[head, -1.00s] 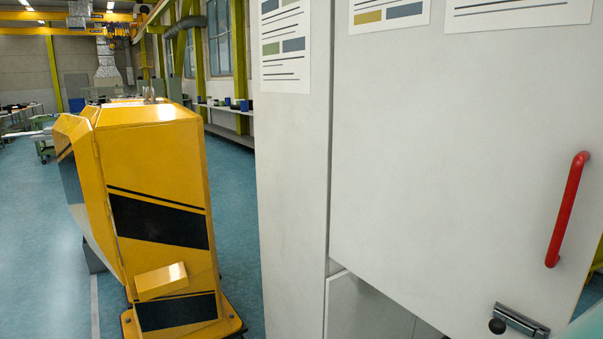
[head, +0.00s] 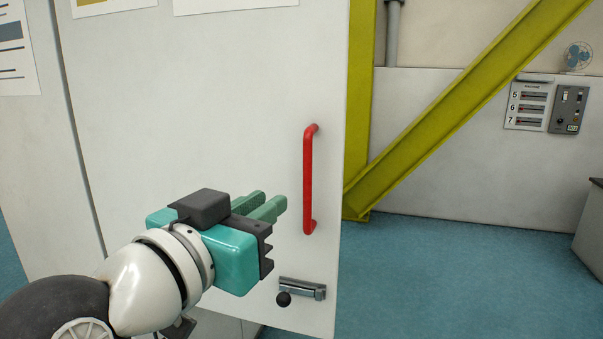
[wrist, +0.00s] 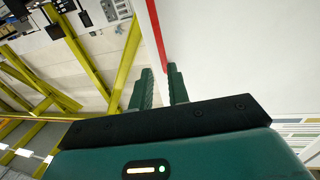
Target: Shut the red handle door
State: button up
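The white door (head: 210,110) fills the left and middle of the head view, and its right edge stands free. A red vertical bar handle (head: 308,180) is mounted near that edge. Below it is a metal latch with a dark knob (head: 301,288). My gripper (head: 267,203) is just left of the handle, its two green fingers pointing towards it. In the wrist view the fingers (wrist: 162,88) are apart with a gap between them, and the red handle (wrist: 156,32) passes just beyond the tips. Nothing is seen between the fingers.
A yellow-green diagonal beam and post (head: 430,115) stand behind the door's free edge. A wall panel with switches (head: 540,105) and a small fan (head: 578,56) are at the right. The blue floor (head: 460,275) at the right is clear.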

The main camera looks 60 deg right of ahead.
aim_at(306, 177)
jog(key=d, duration=1.2)
jog(key=shift+s+d, duration=0.1)
jog(key=shift+d, duration=0.05)
grip_shut()
